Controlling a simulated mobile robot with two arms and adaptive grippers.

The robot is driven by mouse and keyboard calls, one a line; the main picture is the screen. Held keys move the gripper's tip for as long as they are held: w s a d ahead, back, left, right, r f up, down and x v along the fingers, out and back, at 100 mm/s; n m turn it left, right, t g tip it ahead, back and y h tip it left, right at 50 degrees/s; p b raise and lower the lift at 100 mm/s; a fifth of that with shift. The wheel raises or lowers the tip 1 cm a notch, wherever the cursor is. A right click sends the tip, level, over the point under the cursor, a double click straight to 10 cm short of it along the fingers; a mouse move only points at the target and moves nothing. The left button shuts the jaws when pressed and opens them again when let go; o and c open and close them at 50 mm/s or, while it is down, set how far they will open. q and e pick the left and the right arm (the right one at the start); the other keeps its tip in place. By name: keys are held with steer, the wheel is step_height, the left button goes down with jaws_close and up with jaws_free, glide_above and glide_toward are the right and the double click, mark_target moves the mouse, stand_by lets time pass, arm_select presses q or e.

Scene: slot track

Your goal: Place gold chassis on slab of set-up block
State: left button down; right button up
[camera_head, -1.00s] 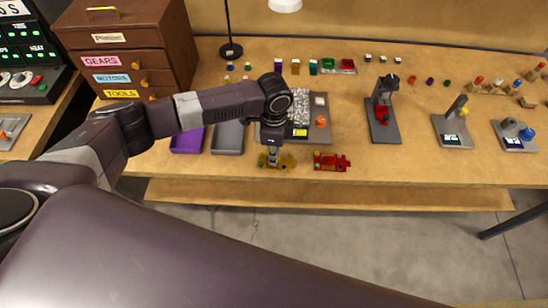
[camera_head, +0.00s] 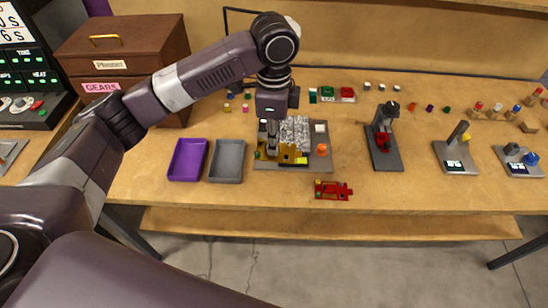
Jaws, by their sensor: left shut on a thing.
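The gold chassis (camera_head: 288,153) is in my left gripper (camera_head: 272,146), which is shut on it. The gripper points down, and the chassis is over the front part of the set-up block (camera_head: 318,163). I cannot tell whether the chassis touches the block. The speckled grey slab (camera_head: 296,130) of the block shows just behind the chassis. The gripper and chassis hide part of the block's left side. My right gripper is not in view.
A red chassis (camera_head: 332,190) lies at the table's front edge. A purple tray (camera_head: 187,160) and a grey tray (camera_head: 227,161) stand left of the block. A dark stand (camera_head: 384,145) and other devices stand to the right. Small coloured parts line the back.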

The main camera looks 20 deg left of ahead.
arm_select(q)
steer(key=shift+r, duration=0.8)
steer(key=shift+s+a+r+n, duration=0.15)
steer(key=shift+s+n, duration=0.45)
steer(key=shift+n, duration=0.3)
steer(key=s+a+n, duration=0.3)
steer(key=s+n, duration=0.9)
steer(key=n, duration=0.2)
steer(key=shift+s+r, duration=0.2)
steer(key=shift+s, duration=0.1)
steer(key=shift+w, duration=0.1)
